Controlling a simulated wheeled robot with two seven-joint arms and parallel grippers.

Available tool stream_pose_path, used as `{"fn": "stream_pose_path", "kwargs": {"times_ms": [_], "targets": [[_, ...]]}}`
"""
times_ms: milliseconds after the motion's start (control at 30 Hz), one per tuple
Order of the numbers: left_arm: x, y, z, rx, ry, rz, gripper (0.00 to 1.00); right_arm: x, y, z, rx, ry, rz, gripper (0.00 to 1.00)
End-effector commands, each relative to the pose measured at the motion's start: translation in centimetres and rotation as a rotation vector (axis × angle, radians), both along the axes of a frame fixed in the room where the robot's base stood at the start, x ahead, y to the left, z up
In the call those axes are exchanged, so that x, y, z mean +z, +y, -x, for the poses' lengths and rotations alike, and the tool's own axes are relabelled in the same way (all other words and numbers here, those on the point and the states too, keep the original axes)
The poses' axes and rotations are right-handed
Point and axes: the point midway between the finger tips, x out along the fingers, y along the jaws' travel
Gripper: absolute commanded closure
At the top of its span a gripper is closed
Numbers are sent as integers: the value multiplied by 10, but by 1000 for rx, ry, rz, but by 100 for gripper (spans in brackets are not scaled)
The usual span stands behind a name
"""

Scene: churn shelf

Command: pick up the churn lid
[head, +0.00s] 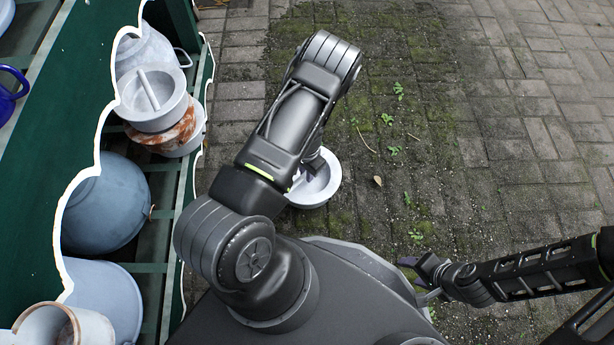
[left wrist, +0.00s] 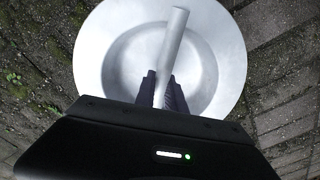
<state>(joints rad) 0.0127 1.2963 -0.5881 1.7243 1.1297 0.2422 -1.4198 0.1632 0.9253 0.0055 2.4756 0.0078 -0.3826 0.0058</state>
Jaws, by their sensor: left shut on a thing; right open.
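A round, pale grey metal churn lid (head: 322,190) with a raised rim and a bar handle hangs beneath my left arm in the head view, over the brick paving. In the left wrist view the lid (left wrist: 112,60) fills the upper middle, with its bar handle (left wrist: 175,35) standing across its dished centre. My left gripper (left wrist: 161,80) is shut on that bar, one finger on each side. In the head view the arm hides part of the lid and most of this gripper. My right gripper (head: 424,274) is open and empty at the lower right, partly hidden by its wrist.
A green shelf (head: 165,215) stands at the left. It holds a similar grey lid with a bar (head: 152,98) on a rusty vessel (head: 175,137), a blue-grey round vessel (head: 105,205) and a pale pot (head: 62,325).

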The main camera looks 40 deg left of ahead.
Motion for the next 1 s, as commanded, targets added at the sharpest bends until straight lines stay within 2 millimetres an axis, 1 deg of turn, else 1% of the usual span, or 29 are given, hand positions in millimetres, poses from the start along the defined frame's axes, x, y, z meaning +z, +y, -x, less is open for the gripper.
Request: {"fn": "stream_pose_path", "kwargs": {"times_ms": [33,100,233,1000], "targets": [[14,0,-1,1,-3,0,100,8,0,1,1,2,0,48],[23,0,-1,1,-2,0,100,12,0,2,2,5,-1,48],[34,0,-1,1,-2,0,100,16,0,3,4,8,-1,48],[35,0,-1,1,-1,0,100,15,0,3,3,9,-2,48]]}}
